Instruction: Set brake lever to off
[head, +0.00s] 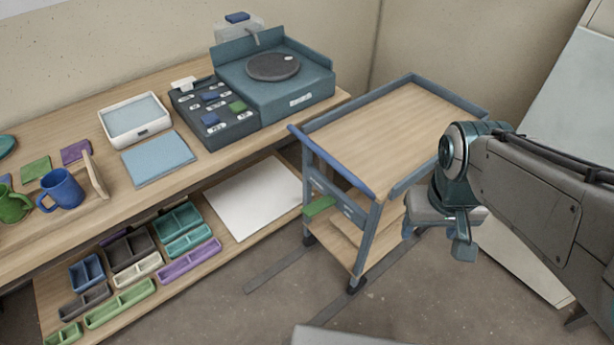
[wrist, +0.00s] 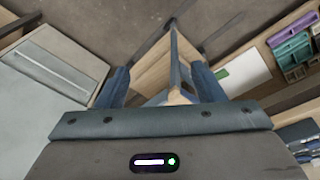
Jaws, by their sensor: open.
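The brake lever is a green bar (head: 318,206) on the near left side of the blue-framed wooden cart (head: 371,202). A small green patch that may be the lever shows in the wrist view (wrist: 222,73). My gripper (head: 437,240) is open and empty. It hangs at the right of the cart, pointing down, well apart from the lever. In the wrist view its two blue fingers (wrist: 161,82) are spread, with part of the cart seen between and beyond them.
A wooden workbench (head: 60,133) with a pottery wheel (head: 272,67), a tray (head: 135,136) and mugs stands to the left. Its lower shelf holds several coloured bins (head: 188,261) and a white sheet (head: 253,197). Bare floor (head: 420,305) lies in front of the cart.

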